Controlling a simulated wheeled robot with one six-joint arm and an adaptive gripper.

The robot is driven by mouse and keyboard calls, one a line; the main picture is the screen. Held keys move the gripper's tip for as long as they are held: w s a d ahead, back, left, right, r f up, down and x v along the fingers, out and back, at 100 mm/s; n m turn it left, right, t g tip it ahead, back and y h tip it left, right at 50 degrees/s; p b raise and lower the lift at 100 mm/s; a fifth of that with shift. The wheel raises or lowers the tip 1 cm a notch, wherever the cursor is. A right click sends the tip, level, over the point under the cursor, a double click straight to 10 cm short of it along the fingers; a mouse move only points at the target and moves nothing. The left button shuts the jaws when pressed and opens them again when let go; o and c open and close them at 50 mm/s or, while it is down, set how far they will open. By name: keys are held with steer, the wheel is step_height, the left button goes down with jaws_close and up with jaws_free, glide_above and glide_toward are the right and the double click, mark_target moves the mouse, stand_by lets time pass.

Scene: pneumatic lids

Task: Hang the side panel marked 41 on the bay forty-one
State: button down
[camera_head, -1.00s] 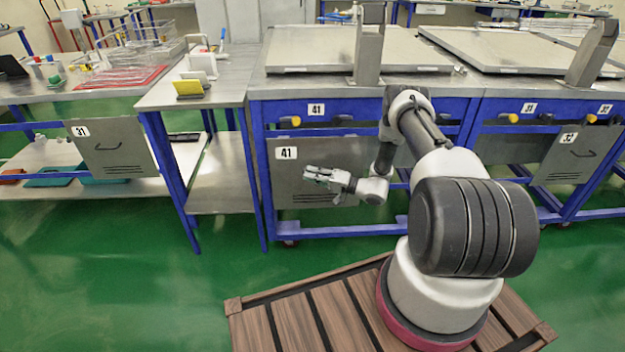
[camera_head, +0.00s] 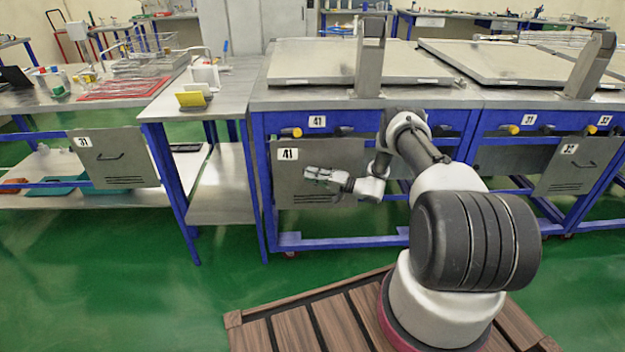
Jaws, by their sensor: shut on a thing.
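The grey side panel marked 41 (camera_head: 289,187) is upright in front of bay forty-one, below the blue rail (camera_head: 372,121) that bears the bay's 41 label. Its white 41 label is at its upper left and slots show along its bottom. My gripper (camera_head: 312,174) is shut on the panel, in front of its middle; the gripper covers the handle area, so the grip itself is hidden. My gripper and forearm also cover part of the panel's right side. The panel's top edge is close to the rail; I cannot tell whether it touches or hangs on it.
Panel 31 (camera_head: 117,158) is on the left bench and panel 32 (camera_head: 577,165) on the right bay. A steel side table (camera_head: 190,108) holds a yellow sign (camera_head: 191,99). Yellow-ended knobs line the rails. Green floor (camera_head: 130,275) is clear at front left.

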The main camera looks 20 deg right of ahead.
steer(key=shift+w+d, duration=0.2)
steer(key=shift+w, duration=0.4)
steer(key=shift+w+d, duration=0.15)
steer(key=shift+w, duration=0.45)
steer(key=shift+f, duration=0.8)
steer(key=shift+s+f, duration=0.1)
steer(key=shift+f, duration=0.25)
steer(key=c, duration=1.4)
jaws_free()
steer(key=shift+c, duration=0.2)
